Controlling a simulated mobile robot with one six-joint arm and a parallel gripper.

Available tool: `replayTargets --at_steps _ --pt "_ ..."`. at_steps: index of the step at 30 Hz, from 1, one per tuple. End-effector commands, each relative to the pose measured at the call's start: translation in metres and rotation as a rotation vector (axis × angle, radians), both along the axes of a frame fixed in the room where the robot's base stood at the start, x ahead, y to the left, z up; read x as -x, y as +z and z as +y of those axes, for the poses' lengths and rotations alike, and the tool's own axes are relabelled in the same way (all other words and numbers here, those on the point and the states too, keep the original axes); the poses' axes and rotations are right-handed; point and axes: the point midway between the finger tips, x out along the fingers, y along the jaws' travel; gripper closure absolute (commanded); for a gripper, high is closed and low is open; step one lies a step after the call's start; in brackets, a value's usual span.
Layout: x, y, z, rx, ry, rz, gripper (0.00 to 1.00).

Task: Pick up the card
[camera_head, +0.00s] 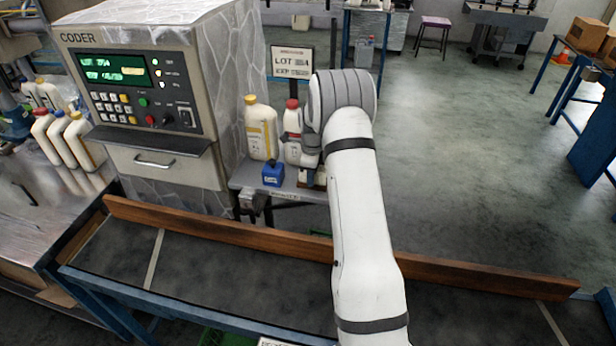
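A white card with a dark frame (291,62) stands upright behind the small bench, with "LOT", a code and an "EXP" line printed on it; the lower lines are too blurred to read surely. My arm reaches forward over the wooden rail, and its wrist covers the space just right of the card. My gripper (311,160) points down over the right part of the bench, beside the red-capped bottle (292,130) and below the card. Its fingers are small and partly hidden, so their opening cannot be told. A small brown and white item (318,178) shows beneath it.
The coder machine (140,85) with lit display stands left. A wooden rail (220,228) crosses in front.

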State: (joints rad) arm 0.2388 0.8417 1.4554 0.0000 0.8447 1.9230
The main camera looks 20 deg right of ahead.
Motion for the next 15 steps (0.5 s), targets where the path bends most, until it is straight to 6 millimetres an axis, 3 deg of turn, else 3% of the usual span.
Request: replayTargets --at_steps 8,15 --pt "0.0003 -0.0041 -0.0006 0.000 0.000 0.000 0.72" --pt "0.0003 -0.0038 -0.0009 0.000 -0.001 0.000 0.91"
